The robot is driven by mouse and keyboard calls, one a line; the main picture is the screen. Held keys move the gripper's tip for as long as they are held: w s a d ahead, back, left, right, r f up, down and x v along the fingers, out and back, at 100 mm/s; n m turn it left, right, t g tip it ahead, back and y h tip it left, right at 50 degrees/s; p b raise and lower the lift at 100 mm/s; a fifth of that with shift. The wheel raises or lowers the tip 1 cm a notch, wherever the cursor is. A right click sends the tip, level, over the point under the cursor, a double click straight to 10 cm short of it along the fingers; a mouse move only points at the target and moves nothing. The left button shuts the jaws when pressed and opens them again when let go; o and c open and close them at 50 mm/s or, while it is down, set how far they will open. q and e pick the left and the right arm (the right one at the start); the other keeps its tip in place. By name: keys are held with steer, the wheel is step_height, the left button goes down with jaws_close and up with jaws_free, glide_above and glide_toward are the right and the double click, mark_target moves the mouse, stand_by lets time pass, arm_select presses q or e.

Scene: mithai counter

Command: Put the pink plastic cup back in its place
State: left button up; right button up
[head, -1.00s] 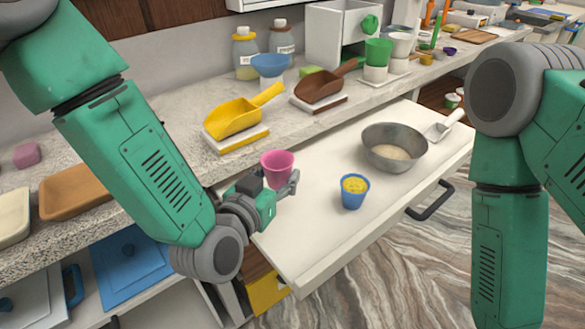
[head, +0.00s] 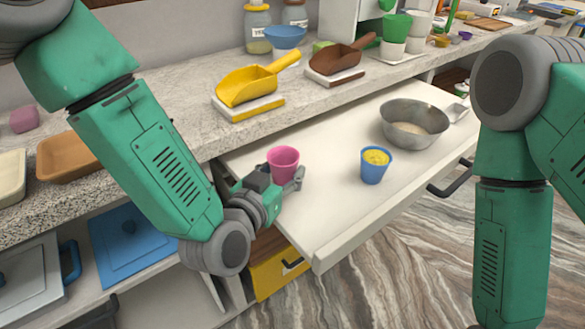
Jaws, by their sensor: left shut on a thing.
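The pink plastic cup (head: 283,160) is upright, at the left end of the white pull-out board (head: 325,205) below the counter. My left gripper (head: 284,184) is shut on the pink cup, reaching it from the left and front. I cannot tell whether the cup's base touches the board. A finger shows at the cup's right side; the lower part of the cup is partly hidden by the gripper. My right arm hangs at the right, and its gripper is outside the view.
A blue cup with yellow contents (head: 374,167) and a steel bowl (head: 413,124) stand on the board, right of the pink cup. On the counter are a yellow scoop (head: 250,86), a brown scoop (head: 338,60) and stacked green and white cups (head: 396,30). The board's front middle is clear.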

arm_select(q)
steer(key=shift+d, duration=0.85)
steer(key=shift+d+f, duration=0.2)
steer(key=shift+d, duration=0.3)
steer(key=shift+a+f, duration=0.15)
steer(key=shift+a, duration=0.4)
steer(key=shift+a+f+b, duration=0.15)
steer(key=shift+a+b, duration=0.2)
steer(key=shift+a, duration=0.25)
steer(key=o, duration=1)
steer(key=shift+a, duration=0.1)
steer(key=shift+o, duration=1.3)
steer(key=shift+d, duration=0.95)
steer(key=shift+s, duration=0.2)
steer(key=v, duration=0.3)
steer(key=a+v, duration=0.1)
steer(key=v, duration=0.2)
steer(key=shift+s+a, duration=0.1)
steer(key=shift+a, duration=0.1)
steer(key=shift+d+v, duration=0.15)
steer(key=shift+v, duration=1.1)
steer(key=shift+d+v, duration=0.1)
steer(key=shift+v, duration=1.2)
arm_select(e)
steer(key=shift+d+f, duration=0.1)
steer(key=shift+f, duration=0.2)
